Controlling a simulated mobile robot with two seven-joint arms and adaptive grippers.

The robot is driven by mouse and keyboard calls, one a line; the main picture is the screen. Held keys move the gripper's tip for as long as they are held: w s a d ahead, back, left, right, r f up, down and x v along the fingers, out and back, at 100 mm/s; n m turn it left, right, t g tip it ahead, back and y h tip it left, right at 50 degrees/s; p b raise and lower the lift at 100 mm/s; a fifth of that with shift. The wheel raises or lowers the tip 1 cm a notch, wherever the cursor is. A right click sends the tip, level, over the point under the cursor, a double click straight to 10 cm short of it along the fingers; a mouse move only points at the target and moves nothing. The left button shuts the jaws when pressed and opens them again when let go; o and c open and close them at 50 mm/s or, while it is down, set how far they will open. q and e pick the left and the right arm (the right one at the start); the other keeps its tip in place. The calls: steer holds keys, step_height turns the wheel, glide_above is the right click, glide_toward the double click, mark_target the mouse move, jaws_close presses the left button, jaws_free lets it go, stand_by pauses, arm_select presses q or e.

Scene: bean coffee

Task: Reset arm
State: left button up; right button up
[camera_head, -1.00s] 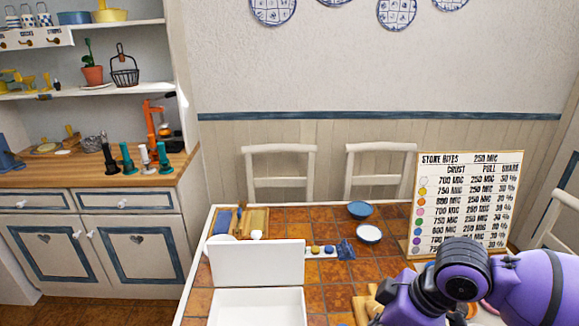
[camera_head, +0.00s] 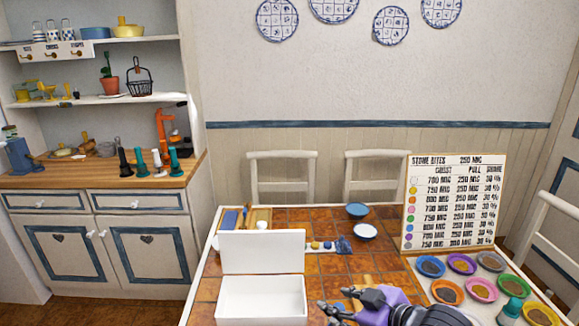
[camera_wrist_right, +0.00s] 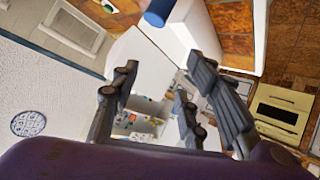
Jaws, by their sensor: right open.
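My right gripper (camera_head: 336,300) shows low in the head view, at the end of my purple arm. Its dark fingers point left, over the front part of the tiled table (camera_head: 330,264). In the right wrist view the fingers (camera_wrist_right: 160,80) are spread apart with nothing between them. The open white box (camera_head: 262,300) stands to the left of the gripper, its lid raised. How high the gripper is above the table is hard to tell. My left gripper is not in view.
A tray of coloured dishes (camera_head: 483,290) with dark contents lies right of my arm, beside a teal tool (camera_head: 510,310). A menu board (camera_head: 453,203) stands behind it. Free tiles lie mid-table.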

steer(key=s+d+f+m+t+h, duration=0.1)
steer(key=s+d+f+m+h, duration=0.15)
steer(key=s+f, duration=0.4)
steer(key=s+d+f+m+t+h, duration=0.1)
steer(key=s+d+f+m, duration=0.15)
steer(key=f, duration=0.65)
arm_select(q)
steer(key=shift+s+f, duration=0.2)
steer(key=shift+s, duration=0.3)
arm_select(e)
steer(key=s+d+f+m+g+h, duration=0.1)
steer(key=s+f+m, duration=0.1)
steer(key=s+f, duration=0.4)
steer(key=s+d+f+m+g+h, duration=0.1)
steer(key=s+f, duration=0.5)
steer(key=s, duration=0.9)
steer(key=shift+s+d+m+g+h, duration=0.25)
steer(key=shift+d+m+g+h, duration=0.15)
steer(key=shift+m, duration=0.8)
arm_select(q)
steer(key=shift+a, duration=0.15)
arm_select(e)
steer(key=shift+w, duration=0.15)
steer(key=shift+w+a+r, duration=0.1)
steer(key=shift+w, duration=0.15)
